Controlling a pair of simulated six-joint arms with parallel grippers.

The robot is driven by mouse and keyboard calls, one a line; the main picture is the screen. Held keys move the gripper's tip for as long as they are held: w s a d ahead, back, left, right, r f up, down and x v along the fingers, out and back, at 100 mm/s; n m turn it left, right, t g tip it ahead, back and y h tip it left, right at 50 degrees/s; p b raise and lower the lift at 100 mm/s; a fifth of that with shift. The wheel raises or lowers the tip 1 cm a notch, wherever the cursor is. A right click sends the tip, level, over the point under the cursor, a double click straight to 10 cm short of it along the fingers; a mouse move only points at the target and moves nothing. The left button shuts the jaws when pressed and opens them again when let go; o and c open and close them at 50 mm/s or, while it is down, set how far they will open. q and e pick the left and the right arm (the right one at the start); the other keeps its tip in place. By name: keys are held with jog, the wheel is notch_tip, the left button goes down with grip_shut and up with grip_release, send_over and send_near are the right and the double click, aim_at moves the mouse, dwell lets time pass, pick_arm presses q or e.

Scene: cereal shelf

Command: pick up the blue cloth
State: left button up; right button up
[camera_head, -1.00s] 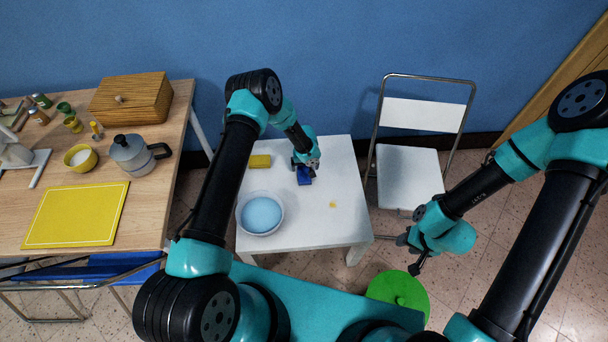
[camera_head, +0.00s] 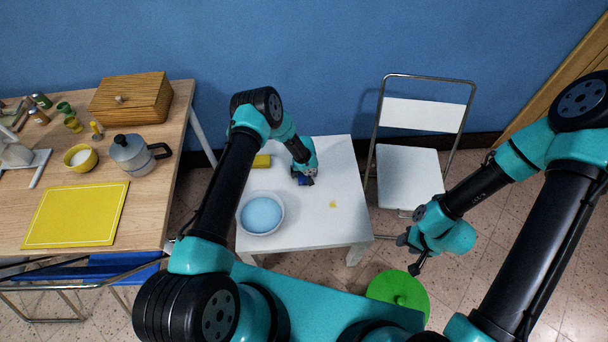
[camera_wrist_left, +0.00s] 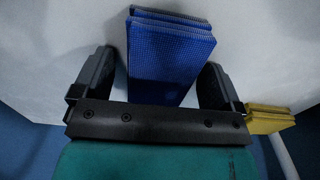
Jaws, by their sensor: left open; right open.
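The blue cloth (camera_wrist_left: 168,58) is a folded, textured pad lying on the white table. In the left wrist view it lies between the two open fingers of my left gripper (camera_wrist_left: 155,85), with a gap visible on the right side. In the head view my left gripper (camera_head: 303,176) is right over the blue cloth (camera_head: 304,180) and hides most of it. My right gripper (camera_head: 408,253) is open and empty, off the right side of the table, well away from the cloth.

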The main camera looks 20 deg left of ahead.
dwell(0.4)
pick_arm(q)
jog(key=c, duration=1.1)
jog(key=shift+r, duration=0.1)
jog(key=shift+r, duration=0.45)
jog(key=shift+s+d+r, duration=0.1)
jog(key=shift+s+r, duration=0.15)
jog(key=shift+r, duration=0.4)
jog(key=shift+s+r, duration=0.2)
jog(key=shift+r, duration=0.4)
jog(key=s+d, duration=0.1)
jog(key=s, duration=0.3)
jog(key=s+d+r, duration=0.1)
jog(key=s, duration=0.4)
jog(key=s+d, duration=0.2)
jog(key=s, duration=0.3)
jog(key=shift+s+d+r, duration=0.1)
jog(key=shift+s+r, duration=0.15)
